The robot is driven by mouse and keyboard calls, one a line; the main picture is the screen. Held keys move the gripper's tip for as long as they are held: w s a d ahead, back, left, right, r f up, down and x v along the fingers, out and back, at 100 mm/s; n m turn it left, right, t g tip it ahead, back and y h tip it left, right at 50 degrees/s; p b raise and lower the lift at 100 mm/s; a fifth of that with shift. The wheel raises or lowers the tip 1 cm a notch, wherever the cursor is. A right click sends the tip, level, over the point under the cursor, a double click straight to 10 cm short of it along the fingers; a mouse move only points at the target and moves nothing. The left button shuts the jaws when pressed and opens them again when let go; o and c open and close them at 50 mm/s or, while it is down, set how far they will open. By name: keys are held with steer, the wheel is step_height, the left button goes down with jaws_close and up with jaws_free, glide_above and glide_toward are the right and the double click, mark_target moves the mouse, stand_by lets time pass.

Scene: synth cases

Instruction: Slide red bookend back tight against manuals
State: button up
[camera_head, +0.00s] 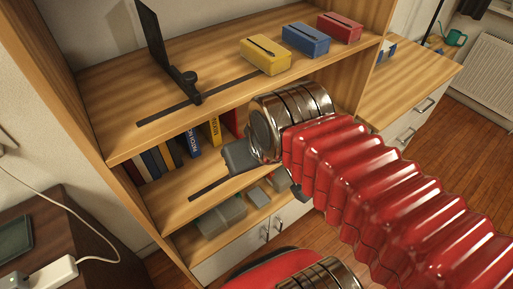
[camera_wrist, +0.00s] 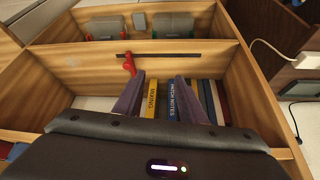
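The red bookend (camera_head: 229,121) stands on the middle shelf, right of the manuals in the head view, largely hidden by my wrist. In the wrist view its red knob (camera_wrist: 129,64) sits at the shelf's dark slot. The manuals stand in a row: a yellow one (camera_head: 214,131) nearest the bookend, a blue one (camera_head: 193,146), then several darker ones. The wrist view shows the yellow (camera_wrist: 151,100) and blue spines (camera_wrist: 175,101) between my fingers. My gripper (camera_head: 268,171) is open and empty before the shelf; its fingers (camera_wrist: 159,79) are apart. Any bookend-to-manual gap is hidden.
The shelf above holds a black bookend (camera_head: 168,60) and yellow (camera_head: 265,55), blue (camera_head: 306,39) and red (camera_head: 339,27) boxes. Grey bins (camera_head: 221,213) stand on the shelf below. Wooden side walls bound the bay. A dark side table (camera_head: 75,232) stands at left.

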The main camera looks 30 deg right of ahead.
steer(key=shift+o, duration=0.4)
step_height(320, 180, down, 6)
steer(key=w+d+m+g+y, duration=0.2)
steer(key=m+g, duration=0.2)
steer(key=m, duration=0.1)
steer(key=shift+m+g+y, duration=0.3)
steer(key=shift+y, duration=0.1)
steer(key=w+d+f+m+t+y, duration=0.4)
steer(key=d+f+m+y, duration=0.2)
steer(key=d+m, duration=0.3)
steer(key=w+d+f+m+t+y, duration=0.4)
steer(key=d+f+m, duration=0.4)
steer(key=d+m, duration=0.2)
steer(key=shift+w+d+f+t+y, duration=0.3)
steer(key=shift+d+t+y, duration=0.25)
steer(key=shift+y, duration=0.55)
steer(key=x, duration=1.3)
steer(key=shift+w+a, duration=0.25)
steer(key=shift+a, duration=0.05)
steer(key=shift+c, duration=0.7)
